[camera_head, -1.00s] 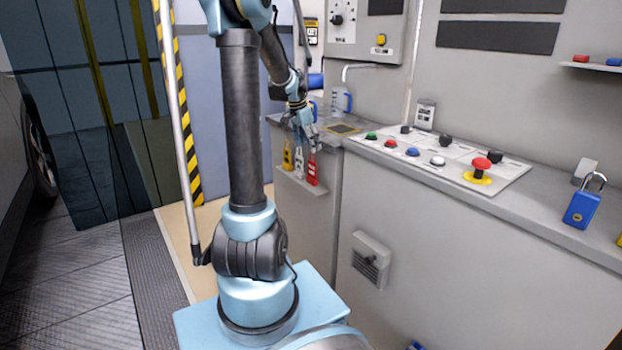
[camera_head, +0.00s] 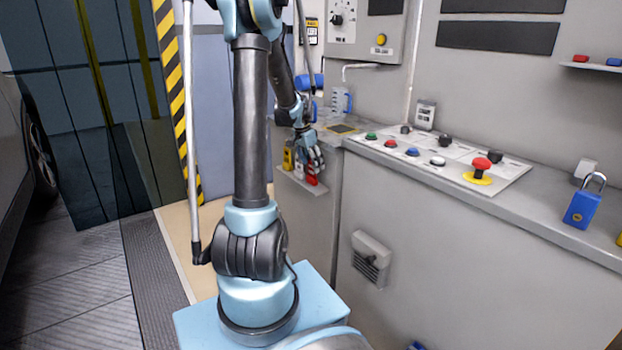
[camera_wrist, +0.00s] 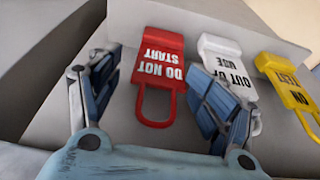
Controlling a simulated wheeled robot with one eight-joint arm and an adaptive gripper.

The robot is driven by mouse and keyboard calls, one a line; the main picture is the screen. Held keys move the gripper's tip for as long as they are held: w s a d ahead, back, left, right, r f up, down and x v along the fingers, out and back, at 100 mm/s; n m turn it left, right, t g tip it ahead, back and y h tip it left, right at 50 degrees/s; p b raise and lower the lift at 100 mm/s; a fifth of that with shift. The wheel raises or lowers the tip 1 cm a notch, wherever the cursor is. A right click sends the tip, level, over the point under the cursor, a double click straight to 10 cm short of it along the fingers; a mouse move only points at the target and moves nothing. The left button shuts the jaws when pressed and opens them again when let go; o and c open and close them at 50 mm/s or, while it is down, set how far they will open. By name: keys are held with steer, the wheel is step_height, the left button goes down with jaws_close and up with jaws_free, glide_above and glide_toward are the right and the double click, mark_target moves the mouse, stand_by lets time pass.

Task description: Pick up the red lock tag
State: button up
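The red lock tag (camera_wrist: 158,60), lettered "DO NOT START", stands on a small grey ledge, with its loop toward my gripper in the wrist view. It also shows in the head view (camera_head: 311,180), partly hidden behind my gripper. My gripper (camera_wrist: 155,90) is open, with one finger on each side of the red tag and a gap to be seen on both sides. Whether the fingers touch the tag cannot be told. In the head view my gripper (camera_head: 312,160) is right over the tags.
A white tag (camera_wrist: 226,58) stands close beside the red one, near my right-hand finger. A yellow tag (camera_wrist: 288,78) is beyond it. The grey counter (camera_head: 400,165) with coloured buttons and a blue padlock (camera_head: 581,208) lies to the right.

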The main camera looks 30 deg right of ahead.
steer(key=c, duration=1.2)
steer(key=shift+o, duration=0.2)
steer(key=shift+r, duration=0.1)
steer(key=shift+r, duration=0.6)
steer(key=s+a, duration=0.1)
steer(key=a, duration=1.7)
steer(key=shift+s, duration=0.15)
